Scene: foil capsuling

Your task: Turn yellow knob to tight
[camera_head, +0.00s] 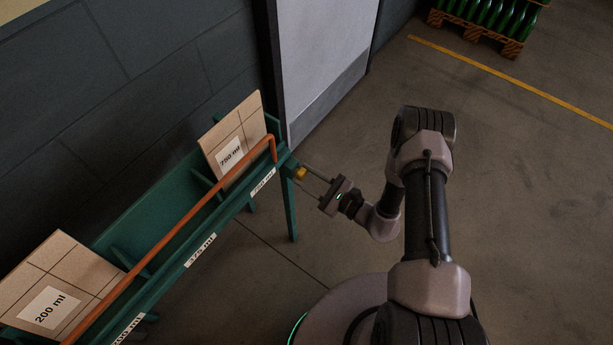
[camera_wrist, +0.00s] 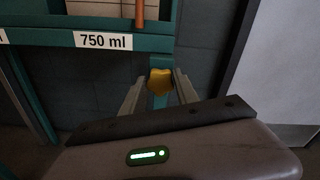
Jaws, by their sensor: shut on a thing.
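The yellow knob (camera_head: 300,173) sits at the right end of the green rack, by the 750 ml label. In the wrist view the knob (camera_wrist: 160,81) shows as a lobed yellow piece in front of a green post. My gripper (camera_head: 306,177) reaches it from the right, its fingers on either side of the knob. In the wrist view my gripper (camera_wrist: 160,88) is shut on the knob, one finger at its left and one at its right. I cannot tell from the frames how tight the knob is.
The green rack (camera_head: 291,215) holds cartons marked 750 ml (camera_head: 232,135) and 200 ml (camera_head: 62,280). A copper-coloured rail (camera_head: 190,215) runs along its front. A pale door (camera_head: 325,60) stands behind. Green bottles (camera_head: 490,14) on a pallet are far right. The floor at right is clear.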

